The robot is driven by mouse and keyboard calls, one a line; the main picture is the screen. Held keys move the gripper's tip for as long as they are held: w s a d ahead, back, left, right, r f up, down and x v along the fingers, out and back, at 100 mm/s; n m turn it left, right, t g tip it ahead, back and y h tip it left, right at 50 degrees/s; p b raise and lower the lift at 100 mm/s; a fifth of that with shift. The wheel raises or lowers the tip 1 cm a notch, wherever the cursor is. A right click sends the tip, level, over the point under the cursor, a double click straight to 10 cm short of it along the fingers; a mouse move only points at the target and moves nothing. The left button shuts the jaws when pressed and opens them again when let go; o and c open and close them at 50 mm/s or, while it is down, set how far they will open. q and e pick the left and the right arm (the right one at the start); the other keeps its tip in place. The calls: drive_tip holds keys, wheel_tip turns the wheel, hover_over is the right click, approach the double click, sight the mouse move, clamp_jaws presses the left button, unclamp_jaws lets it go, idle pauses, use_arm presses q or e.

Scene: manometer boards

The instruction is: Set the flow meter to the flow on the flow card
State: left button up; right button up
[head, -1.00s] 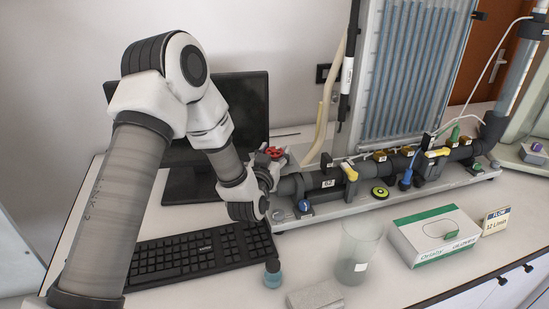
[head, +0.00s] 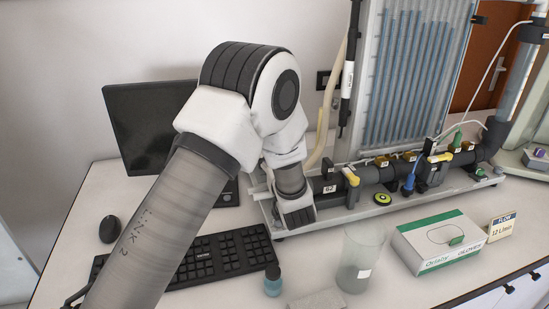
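The flow card (head: 503,226) stands at the right, reading "FLOW 12 L/min". The manometer board (head: 413,75) rises at the back with several blue-filled tubes. Its dark horizontal pipe (head: 373,173) carries tags, yellow levers and a blue-handled part. An upright clear tube with blue liquid (head: 513,80), perhaps the flow meter, is at the far right; its reading is too small to tell. My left arm's wrist is in front of the pipe's left end; it hides my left gripper and the red valve handle there. My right gripper is out of view.
A glove box (head: 438,240), a clear beaker (head: 360,258) and a small blue bottle (head: 272,280) stand in front. A keyboard (head: 215,257), mouse (head: 112,229) and monitor (head: 150,125) are left. A yellow-green round item (head: 382,199) lies by the pipe.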

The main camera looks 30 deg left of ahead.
use_arm(q)
drive_tip(key=shift+r, duration=0.1)
drive_tip(key=o, duration=1.2)
drive_tip(key=shift+d, duration=0.1)
drive_tip(key=v, duration=0.7)
drive_tip(key=shift+s+d, duration=0.1)
drive_tip(key=shift+s, duration=0.05)
